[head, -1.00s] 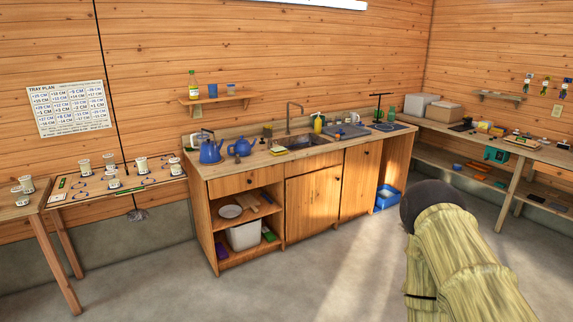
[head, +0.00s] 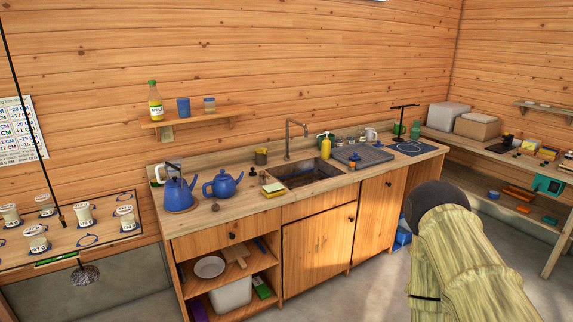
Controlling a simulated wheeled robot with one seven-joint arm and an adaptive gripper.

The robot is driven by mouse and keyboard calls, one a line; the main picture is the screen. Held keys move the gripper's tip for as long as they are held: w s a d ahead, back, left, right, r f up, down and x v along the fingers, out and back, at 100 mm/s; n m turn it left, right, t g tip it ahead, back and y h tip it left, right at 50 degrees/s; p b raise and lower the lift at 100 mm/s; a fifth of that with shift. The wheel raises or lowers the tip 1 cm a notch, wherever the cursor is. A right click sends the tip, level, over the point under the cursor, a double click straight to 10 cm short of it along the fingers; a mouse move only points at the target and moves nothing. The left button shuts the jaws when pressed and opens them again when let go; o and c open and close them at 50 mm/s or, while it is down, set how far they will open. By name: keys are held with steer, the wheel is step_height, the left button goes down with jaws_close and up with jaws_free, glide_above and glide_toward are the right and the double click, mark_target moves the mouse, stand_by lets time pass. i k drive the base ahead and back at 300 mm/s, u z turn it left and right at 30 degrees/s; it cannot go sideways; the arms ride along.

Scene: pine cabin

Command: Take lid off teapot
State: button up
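A blue teapot (head: 223,185) stands upright on the wooden counter (head: 250,207), left of the sink. A small knob shows at its top, so its lid (head: 222,173) appears to be on. A larger blue kettle (head: 179,194) with a raised dark handle stands just left of the teapot. Part of my arm fills the lower right of the head view, well apart from the teapot. My gripper is not in view.
A small dark object (head: 215,207) lies in front of the teapot. A yellow-green sponge (head: 273,190) lies to its right, beside the sink (head: 303,174). A shelf (head: 203,117) hangs above. Floor shows in front of the cabinet (head: 318,255).

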mark_target(223, 177)
steer(key=i, duration=2.7)
steer(key=u, duration=0.4)
